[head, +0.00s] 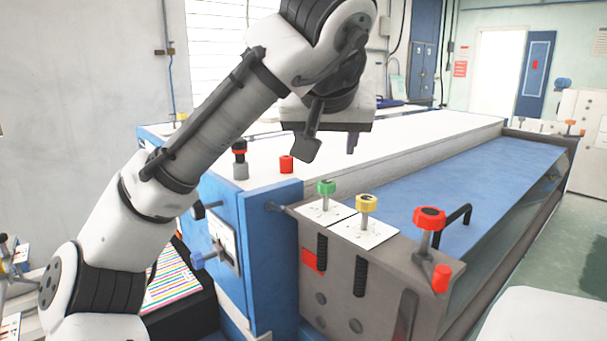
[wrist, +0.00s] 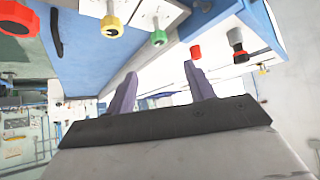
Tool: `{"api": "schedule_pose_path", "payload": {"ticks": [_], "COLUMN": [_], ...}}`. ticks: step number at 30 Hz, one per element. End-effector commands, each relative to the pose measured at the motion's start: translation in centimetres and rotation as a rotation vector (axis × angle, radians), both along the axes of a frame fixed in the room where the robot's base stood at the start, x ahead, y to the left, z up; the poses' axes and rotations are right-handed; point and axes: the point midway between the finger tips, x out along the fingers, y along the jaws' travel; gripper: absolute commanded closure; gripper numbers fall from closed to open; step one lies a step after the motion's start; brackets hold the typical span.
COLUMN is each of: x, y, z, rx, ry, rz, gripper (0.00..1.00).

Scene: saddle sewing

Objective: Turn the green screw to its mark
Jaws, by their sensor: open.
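The green screw (head: 326,187) stands upright on a white marked plate (head: 317,213) at the near end of the machine. Its mark is too small to make out. The green screw also shows near the top of the wrist view (wrist: 158,38), beyond my fingertips. My gripper (wrist: 160,70) is open and empty, with its two purple fingers apart. In the head view a purple finger shows above the green screw and slightly to its right, clear of it. The other finger is hard to make out there.
A yellow screw (head: 367,203) stands close to the right of the green one. A large red knob (head: 430,218) and a black handle (head: 457,222) are further right. A red cap (head: 286,164) and a grey-red knob (head: 240,160) stand on the white top to the left.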

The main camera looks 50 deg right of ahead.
Motion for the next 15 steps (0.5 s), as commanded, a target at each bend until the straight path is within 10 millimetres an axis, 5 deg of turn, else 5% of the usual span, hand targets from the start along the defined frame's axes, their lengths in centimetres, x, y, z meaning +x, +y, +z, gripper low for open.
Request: {"api": "schedule_pose_path", "payload": {"ticks": [15], "x": [3.8], "y": [-4.7], "z": [-5.9], "rx": [0.001], "ry": [0.004], "rz": [-0.001], "gripper": [0.47]}}
